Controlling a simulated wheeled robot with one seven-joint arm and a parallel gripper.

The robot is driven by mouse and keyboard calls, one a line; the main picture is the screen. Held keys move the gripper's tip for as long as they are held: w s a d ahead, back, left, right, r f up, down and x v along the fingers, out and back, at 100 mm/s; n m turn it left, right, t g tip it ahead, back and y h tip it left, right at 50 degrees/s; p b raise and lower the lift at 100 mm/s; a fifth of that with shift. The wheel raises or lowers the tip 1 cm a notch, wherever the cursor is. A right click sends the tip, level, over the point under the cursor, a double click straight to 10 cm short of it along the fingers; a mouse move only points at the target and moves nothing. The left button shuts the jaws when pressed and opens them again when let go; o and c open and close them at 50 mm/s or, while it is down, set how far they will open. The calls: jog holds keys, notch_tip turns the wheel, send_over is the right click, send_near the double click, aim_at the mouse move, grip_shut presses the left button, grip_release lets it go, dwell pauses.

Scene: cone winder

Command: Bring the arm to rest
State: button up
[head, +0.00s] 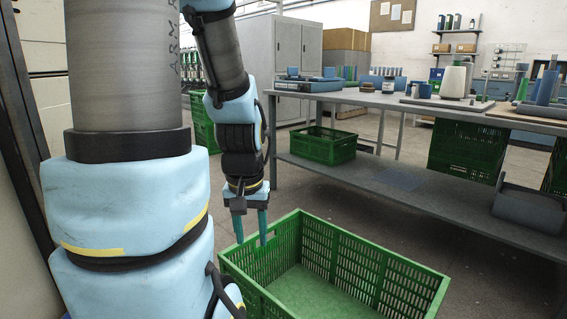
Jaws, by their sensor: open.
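My gripper (251,229) hangs from the end of my arm, pointing down, with its two teal fingers apart and nothing visible between them. It appears over or just beside the left rim of a large green crate (362,257); the exact height above the rim cannot be told. The part of the crate that shows inside looks empty, and its near end is cut off by the picture's bottom edge. My arm is folded, with a thick link close to the camera filling the left side of the view.
Grey cabinets (285,62) stand behind. Some floor (490,250) is clear between the large crate and the bench.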

notch_tip(320, 180, up, 32)
jog(key=p, duration=3)
